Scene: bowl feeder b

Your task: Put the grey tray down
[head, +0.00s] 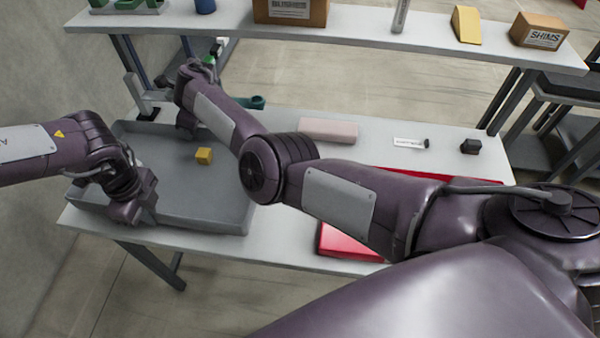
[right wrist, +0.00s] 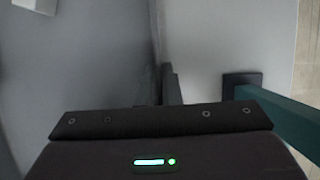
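The grey tray (head: 215,200) is wide and shallow, over the left part of the white table in the head view. It looks level; I cannot tell whether its underside touches the tabletop. A yellow block (head: 204,156) sits inside it. My left gripper (head: 140,212) is at the tray's near wall; its fingertips are hidden, so its grip does not show. My right gripper (head: 187,130) is at the far wall. In the right wrist view its dark fingers (right wrist: 165,88) are close together on the tray wall (right wrist: 155,35).
On the white table (head: 285,225) are a pinkish block (head: 328,130), a red tray (head: 345,243), a small black block (head: 470,146) and a green part (head: 252,102) beyond the grey tray. A raised shelf (head: 350,25) with boxes runs behind. My right arm covers the table's middle.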

